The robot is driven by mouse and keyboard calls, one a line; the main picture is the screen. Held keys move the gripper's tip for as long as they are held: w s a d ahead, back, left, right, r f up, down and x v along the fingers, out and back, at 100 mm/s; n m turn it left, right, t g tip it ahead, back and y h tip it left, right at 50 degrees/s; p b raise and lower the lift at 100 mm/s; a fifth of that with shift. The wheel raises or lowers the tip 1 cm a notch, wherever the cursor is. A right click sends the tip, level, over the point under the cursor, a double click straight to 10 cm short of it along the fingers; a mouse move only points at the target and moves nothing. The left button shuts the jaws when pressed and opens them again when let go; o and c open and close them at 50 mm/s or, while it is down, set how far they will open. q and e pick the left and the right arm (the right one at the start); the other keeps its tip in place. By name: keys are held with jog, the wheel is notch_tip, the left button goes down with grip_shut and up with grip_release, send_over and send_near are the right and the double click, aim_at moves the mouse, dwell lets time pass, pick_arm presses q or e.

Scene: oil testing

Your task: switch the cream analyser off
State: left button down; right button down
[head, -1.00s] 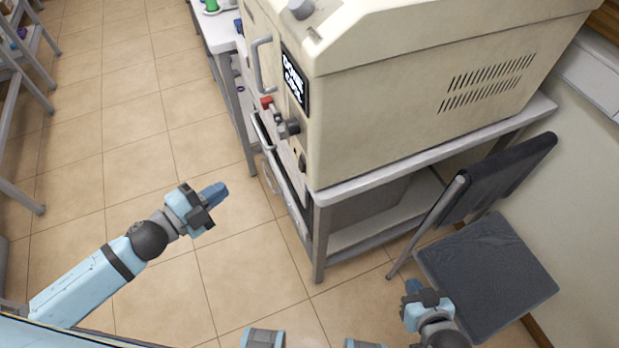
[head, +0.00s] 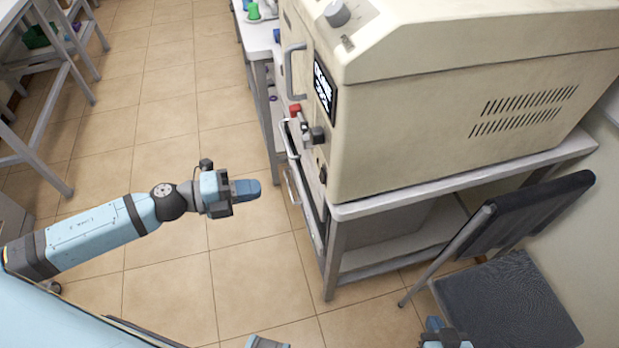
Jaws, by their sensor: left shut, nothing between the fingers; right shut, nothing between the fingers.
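The cream analyser (head: 420,120) is a large boxy machine on a grey table at the right. Its front faces left and is seen at a steep angle. The front carries a dark screen with white text (head: 324,88), a handle (head: 291,72), a red button (head: 295,110), a dark knob (head: 317,135) and a small dark switch-like part (head: 322,170) near the lower corner. My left gripper (head: 250,189) is shut and empty, left of the table and apart from the analyser. My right gripper (head: 434,325) shows only partly at the bottom edge, near the chair; it is shut.
The analyser's table (head: 350,210) has a lower shelf. A dark chair (head: 510,300) stands at its near right side. Another table (head: 258,50) with green items is behind. Shelving (head: 45,120) stands at the left. The tiled floor (head: 170,110) between is clear.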

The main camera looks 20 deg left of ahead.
aim_at(322, 176)
pick_arm(q)
jog(key=p+x, duration=0.3)
jog(key=x, duration=0.9)
jog(key=shift+w+d, duration=0.25)
jog(key=shift+d, duration=0.05)
